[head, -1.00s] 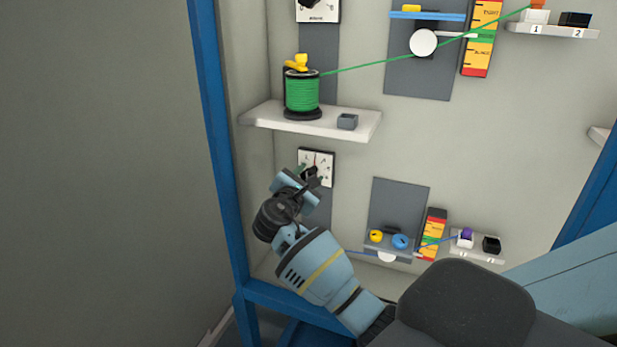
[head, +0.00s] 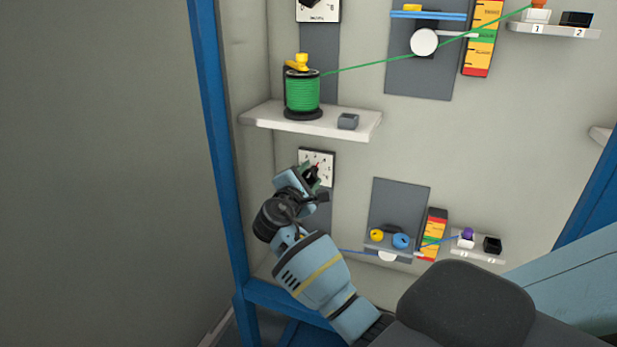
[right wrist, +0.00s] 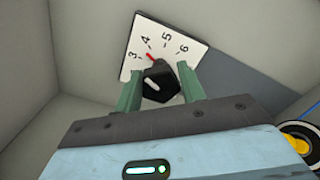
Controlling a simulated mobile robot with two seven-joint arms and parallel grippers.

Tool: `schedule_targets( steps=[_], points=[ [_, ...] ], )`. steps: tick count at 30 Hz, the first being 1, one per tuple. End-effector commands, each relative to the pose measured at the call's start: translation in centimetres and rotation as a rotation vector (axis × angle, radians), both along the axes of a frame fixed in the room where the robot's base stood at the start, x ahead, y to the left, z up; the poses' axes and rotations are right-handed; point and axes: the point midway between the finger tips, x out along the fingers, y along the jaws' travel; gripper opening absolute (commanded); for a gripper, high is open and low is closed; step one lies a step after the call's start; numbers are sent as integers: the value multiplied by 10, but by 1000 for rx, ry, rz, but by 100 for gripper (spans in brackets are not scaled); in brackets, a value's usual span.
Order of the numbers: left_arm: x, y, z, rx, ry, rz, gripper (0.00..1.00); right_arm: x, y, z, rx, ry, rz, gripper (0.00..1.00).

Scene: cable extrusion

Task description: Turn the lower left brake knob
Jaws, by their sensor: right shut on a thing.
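The lower left brake knob (right wrist: 158,84) is black with a white line. It sits on a white numbered dial plate (head: 319,161) on the wall, under the left shelf. In the right wrist view the plate (right wrist: 180,45) shows numbers 3 to 6, with a red pointer near 4. My right gripper (head: 315,182) is at the dial, and its green fingers (right wrist: 158,75) stand on either side of the knob, shut on it. The gripper hides part of the knob and plate in the head view. My left gripper is out of view.
A shelf (head: 262,117) with a green cable spool (head: 302,93) and a small grey block (head: 348,121) is above the dial. To the right are a grey panel (head: 400,205), a coloured gauge (head: 433,230) and a low shelf (head: 485,257). A blue post (head: 215,130) stands left.

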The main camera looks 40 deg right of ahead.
Motion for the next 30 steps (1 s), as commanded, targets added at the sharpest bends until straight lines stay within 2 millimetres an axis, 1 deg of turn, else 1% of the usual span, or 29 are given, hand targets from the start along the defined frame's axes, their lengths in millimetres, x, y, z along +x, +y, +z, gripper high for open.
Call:
schedule_targets(
  steps=[6,12,18,30],
  points=[
    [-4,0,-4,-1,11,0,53,0,1,-2,68,-126,0,17],
    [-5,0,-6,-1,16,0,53,0,0,-2,107,-202,1,17],
    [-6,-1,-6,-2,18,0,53,0,1,-1,125,-236,1,17],
    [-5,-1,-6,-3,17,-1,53,0,1,-1,128,-242,1,17]
  ],
)
